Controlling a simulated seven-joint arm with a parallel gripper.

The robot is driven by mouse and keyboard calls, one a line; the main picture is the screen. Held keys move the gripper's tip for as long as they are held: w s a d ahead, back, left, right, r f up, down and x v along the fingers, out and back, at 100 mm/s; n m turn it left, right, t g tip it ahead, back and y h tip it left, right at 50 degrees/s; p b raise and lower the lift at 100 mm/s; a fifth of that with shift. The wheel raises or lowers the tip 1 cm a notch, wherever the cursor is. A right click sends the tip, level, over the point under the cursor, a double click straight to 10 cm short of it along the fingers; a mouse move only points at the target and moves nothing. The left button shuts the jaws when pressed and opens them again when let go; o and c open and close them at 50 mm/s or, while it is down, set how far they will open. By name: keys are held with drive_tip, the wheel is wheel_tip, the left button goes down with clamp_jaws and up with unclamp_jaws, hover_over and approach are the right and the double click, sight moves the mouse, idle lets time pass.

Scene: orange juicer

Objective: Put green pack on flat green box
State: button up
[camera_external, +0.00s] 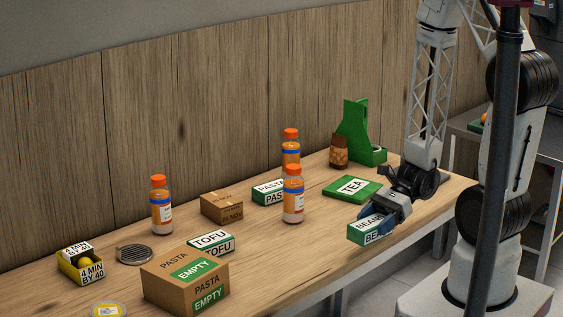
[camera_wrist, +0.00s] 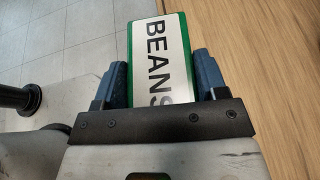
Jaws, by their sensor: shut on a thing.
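My gripper (camera_external: 384,212) is shut on a green and white pack labelled BEANS (camera_external: 366,231), near the front edge of the table. In the wrist view the BEANS pack (camera_wrist: 161,50) sits between the two blue fingers of my gripper (camera_wrist: 161,72), with its label facing the camera. I cannot tell whether the pack touches the table or hangs just above it. The flat green box labelled TEA (camera_external: 352,187) lies on the table behind and slightly left of the held pack, with its top bare.
Orange-capped bottles (camera_external: 293,196) (camera_external: 162,207) and a green PASTA pack (camera_external: 268,192) stand left of the TEA box. A green stand (camera_external: 354,132) and brown jar (camera_external: 339,152) are behind it. A TOFU pack (camera_external: 211,241) and cardboard box (camera_external: 184,283) are further left. The wrist view shows floor beyond the table edge.

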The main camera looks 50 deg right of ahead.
drive_tip(key=w+d+m+t+h, duration=0.1)
drive_tip(key=w+d+m+t, duration=0.2)
drive_tip(key=w+d+t, duration=0.1)
drive_tip(key=d, duration=0.1)
drive_tip(key=w+d+m+t+h, duration=0.1)
drive_tip(key=w+d+m+t, duration=0.1)
drive_tip(key=d, duration=0.1)
drive_tip(key=shift+w+d+r+m+h, duration=0.2)
drive_tip(key=shift+w+r+m+h, duration=0.1)
drive_tip(key=shift+w, duration=0.05)
drive_tip(key=w+d+m+t+h, duration=0.1)
drive_tip(key=d+m+t+h, duration=0.1)
drive_tip(key=d, duration=0.4)
drive_tip(key=w+d+r+m+t+h, duration=0.1)
drive_tip(key=w+d+m+t+h, duration=0.1)
drive_tip(key=d, duration=0.5)
drive_tip(key=m+t+h, duration=0.1)
drive_tip(key=m, duration=0.1)
drive_tip(key=shift+w+r+m+h, duration=0.2)
drive_tip(key=shift+w+m+h, duration=0.05)
drive_tip(key=shift+m+h, duration=0.15)
drive_tip(key=shift+w+d, duration=0.1)
hover_over(358, 187)
drive_tip(key=shift+f, duration=0.75)
drive_tip(key=shift+f, duration=1.75)
drive_tip(key=shift+f, duration=0.15)
